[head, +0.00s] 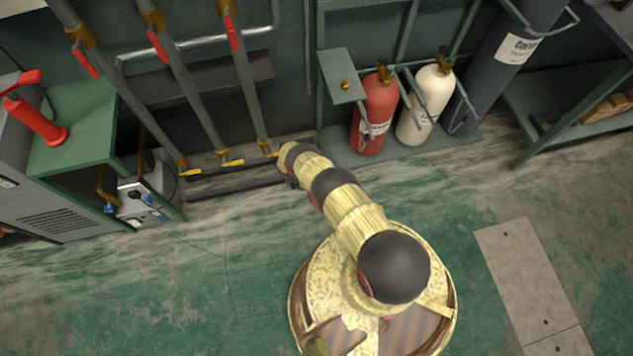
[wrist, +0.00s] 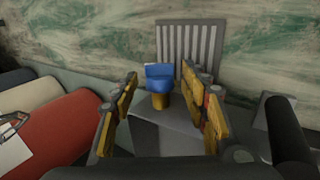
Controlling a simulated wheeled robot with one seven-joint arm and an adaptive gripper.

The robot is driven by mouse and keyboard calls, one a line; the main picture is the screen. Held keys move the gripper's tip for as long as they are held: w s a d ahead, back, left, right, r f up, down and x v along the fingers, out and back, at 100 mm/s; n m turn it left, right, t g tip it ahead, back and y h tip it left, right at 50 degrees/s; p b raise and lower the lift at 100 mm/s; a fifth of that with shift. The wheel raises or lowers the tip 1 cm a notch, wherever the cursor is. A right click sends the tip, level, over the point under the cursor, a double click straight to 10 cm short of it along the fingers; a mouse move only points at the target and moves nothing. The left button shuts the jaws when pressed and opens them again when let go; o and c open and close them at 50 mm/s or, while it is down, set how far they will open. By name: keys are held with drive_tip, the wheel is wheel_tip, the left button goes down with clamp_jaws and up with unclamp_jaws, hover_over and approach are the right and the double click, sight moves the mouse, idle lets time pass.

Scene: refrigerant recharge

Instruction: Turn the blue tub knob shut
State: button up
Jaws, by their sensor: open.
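The blue knob (wrist: 159,74) sits on a short brass stem (wrist: 160,100) above a grey surface, near the middle of the wrist view. My gripper (wrist: 160,82) has yellow fingers spread apart, one to the left of the knob and one to the right. In this view the knob shows in the gap between them, with room on both sides. I cannot tell how far the fingertips are from it in depth. In the head view my arm reaches to the back left, and I cannot make out the gripper or this knob there.
A red cylinder (head: 375,112) and a cream cylinder (head: 426,103) stand in a rack; the red one is close at left in the wrist view (wrist: 66,130). Pipes with red levers (head: 158,47) rise at the back left. A slatted grey panel (wrist: 190,48) lies beyond the knob. The green floor (head: 230,300) is clear.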

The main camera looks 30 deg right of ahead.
drive_tip(key=shift+r, duration=0.1)
drive_tip(key=v, duration=1.1)
drive_tip(key=shift+a+r, duration=0.25)
drive_tip(key=shift+r, duration=0.1)
drive_tip(key=shift+o, duration=0.2)
